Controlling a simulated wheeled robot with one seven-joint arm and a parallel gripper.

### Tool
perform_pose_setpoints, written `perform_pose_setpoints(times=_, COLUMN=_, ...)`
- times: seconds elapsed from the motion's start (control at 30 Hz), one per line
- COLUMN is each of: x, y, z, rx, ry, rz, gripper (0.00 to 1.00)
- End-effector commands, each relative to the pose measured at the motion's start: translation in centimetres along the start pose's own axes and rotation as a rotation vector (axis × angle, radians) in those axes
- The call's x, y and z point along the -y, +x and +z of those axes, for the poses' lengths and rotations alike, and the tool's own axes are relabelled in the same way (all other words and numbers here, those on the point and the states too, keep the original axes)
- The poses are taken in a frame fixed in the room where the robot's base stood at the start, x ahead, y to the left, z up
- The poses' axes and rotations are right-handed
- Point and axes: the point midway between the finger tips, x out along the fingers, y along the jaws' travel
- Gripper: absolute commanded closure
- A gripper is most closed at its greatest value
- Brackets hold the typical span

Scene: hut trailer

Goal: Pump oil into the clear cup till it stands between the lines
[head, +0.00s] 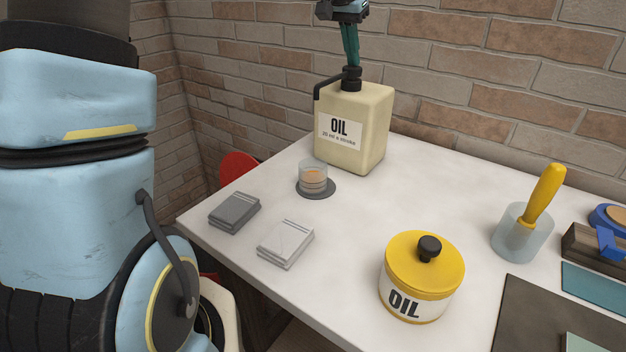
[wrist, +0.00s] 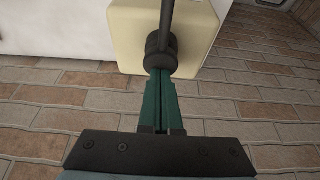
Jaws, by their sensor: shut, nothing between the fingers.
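The cup stands upright on a dark round mat (head: 330,188) and holds some amber oil. Its lines are too small to read against the oil level. My gripper (head: 352,62) is shut and empty, pointing down with its green fingertips at the pump head. The wrist view shows the fingertips (wrist: 160,80) against the pump head (wrist: 161,55); I cannot tell whether they press.
A yellow-lidded oil tin (head: 424,262) stands at the front. Dark and white stacked pads (head: 234,211) (head: 286,241) lie left. A clear beaker (head: 508,232) with a yellow-handled tool stands right, near a dark mat (head: 535,315). A brick wall is behind; the table's middle is clear.

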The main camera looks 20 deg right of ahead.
Motion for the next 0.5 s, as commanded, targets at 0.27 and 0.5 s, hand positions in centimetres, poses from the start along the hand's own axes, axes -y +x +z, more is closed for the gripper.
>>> perform_pose_setpoints(times=0.27, x=0.0, y=-1.1, z=-0.4, rx=0.003, ry=0.0, rz=0.001, gripper=1.0)
perform_pose_setpoints(times=0.5, x=0.0, y=-2.4, z=-1.0, rx=0.002, ry=-0.001, rz=0.001, gripper=1.0)
